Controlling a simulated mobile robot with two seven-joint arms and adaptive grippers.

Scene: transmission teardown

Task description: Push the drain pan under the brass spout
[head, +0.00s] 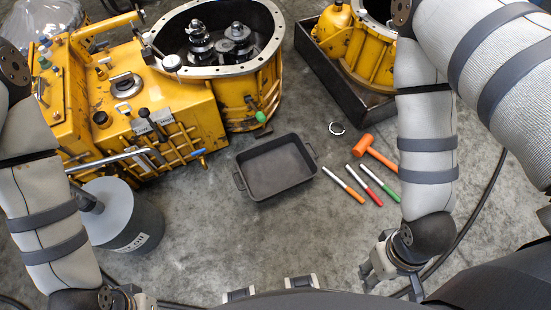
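The drain pan (275,168) is a black rectangular tray with a handle at each end. It lies on the concrete floor, looks empty, and sits in front of the yellow transmission housing (185,92). A small brass-coloured fitting (203,162) beside a blue lever (190,153) shows low on the housing, left of the pan. I cannot tell for certain that it is the spout. My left gripper (128,298) is at the bottom left edge, partly cut off. My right gripper (384,277) is at the lower right, apart from the pan. Its finger opening is not clear.
A grey drum (123,222) stands left of the pan. Several markers (343,184), an orange mallet (376,152) and a metal ring (337,128) lie to its right. A black crate (338,72) holds a yellow part. The floor in front of the pan is clear.

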